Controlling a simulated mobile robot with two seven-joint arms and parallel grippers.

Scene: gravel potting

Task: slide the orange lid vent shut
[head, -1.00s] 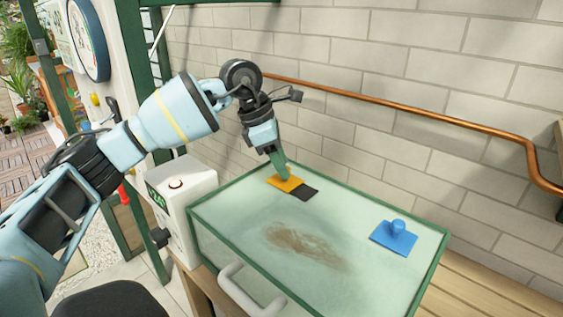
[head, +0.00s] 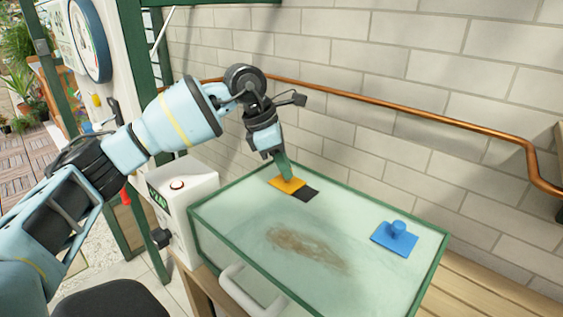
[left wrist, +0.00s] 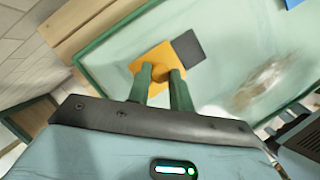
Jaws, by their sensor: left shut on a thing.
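The orange vent slide (head: 285,184) lies on the glass lid (head: 350,192) near its far left corner. A dark opening (head: 306,194) shows beside it, on its right. My left gripper (head: 286,178) reaches down from above and is shut on the orange vent's knob. In the left wrist view the two green fingers (left wrist: 163,76) stand either side of the knob on the orange plate (left wrist: 148,58). The dark patch also shows there (left wrist: 188,46), next to the plate. The knob is partly hidden by the fingers. My right gripper is not in view.
A blue vent with a knob (head: 395,236) sits at the lid's right side. A white box with a button (head: 180,188) stands left of the case. A white handle (head: 250,294) is at the front. A copper rail (head: 420,119) runs along the brick wall behind.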

